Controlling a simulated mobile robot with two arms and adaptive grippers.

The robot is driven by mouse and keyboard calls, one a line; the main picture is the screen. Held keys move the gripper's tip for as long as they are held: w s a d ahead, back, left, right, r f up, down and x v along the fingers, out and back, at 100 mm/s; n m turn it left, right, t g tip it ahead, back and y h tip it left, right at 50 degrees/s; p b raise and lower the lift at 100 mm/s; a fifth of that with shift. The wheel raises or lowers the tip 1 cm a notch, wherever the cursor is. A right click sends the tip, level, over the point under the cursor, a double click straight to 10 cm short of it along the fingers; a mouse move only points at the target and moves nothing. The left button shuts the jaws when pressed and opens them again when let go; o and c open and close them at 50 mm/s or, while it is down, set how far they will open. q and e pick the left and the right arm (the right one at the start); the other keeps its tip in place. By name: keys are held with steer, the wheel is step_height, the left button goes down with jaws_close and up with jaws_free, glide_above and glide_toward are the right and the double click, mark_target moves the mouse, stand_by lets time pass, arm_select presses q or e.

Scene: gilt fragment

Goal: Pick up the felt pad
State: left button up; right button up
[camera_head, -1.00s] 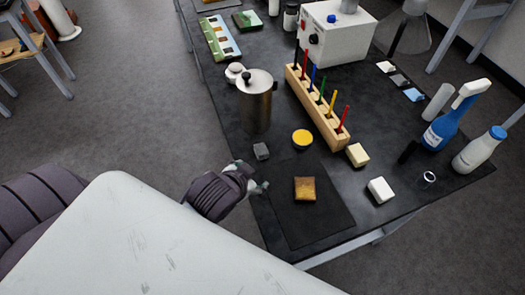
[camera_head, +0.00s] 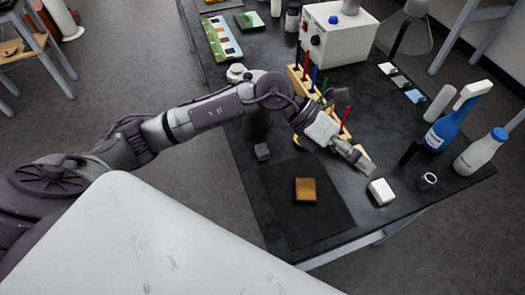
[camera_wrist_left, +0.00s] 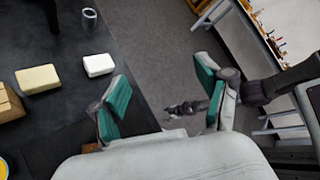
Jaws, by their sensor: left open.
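I cannot tell for sure which block is the felt pad. A white block (camera_head: 381,191) lies on the black table near its right front edge; it also shows in the left wrist view (camera_wrist_left: 98,65). What looks like my right gripper (camera_wrist_left: 183,107) is small and partly hidden there, over the floor.
A brown-gold fragment (camera_head: 306,190) lies on a dark mat (camera_head: 285,225). A cream block (camera_wrist_left: 38,79) lies beside the white block. My arm partly covers the tool rack (camera_head: 297,77).

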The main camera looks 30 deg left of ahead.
arm_select(q)
steer(key=w+a+f+m+y, duration=0.1)
steer(key=w+a+f+y, duration=0.1)
steer(key=a+f+y, duration=0.3)
steer(key=w+a+y, duration=0.2)
steer(key=a, duration=0.4)
steer(key=y+p, duration=0.2)
steer(key=y, duration=0.4)
glide_above(264, 149)
steer(key=shift+n, duration=0.4)
steer(key=f, duration=0.7)
steer(key=shift+w+a+f, duration=0.1)
steer(key=shift+w, duration=0.2)
steer(key=shift+f, duration=0.55)
steer(key=shift+s+f+p, duration=0.1)
steer(key=shift+f+p, duration=0.2)
steer(key=shift+p, duration=0.15)
steer(key=f+p, duration=0.1)
steer(key=f, duration=0.2)
steer(key=shift+s+f+p, duration=0.2)
steer(key=shift+f+p, duration=0.1)
steer(key=shift+p, duration=0.05)
steer(key=shift+f, duration=0.5)
steer(key=shift+c, duration=0.2)
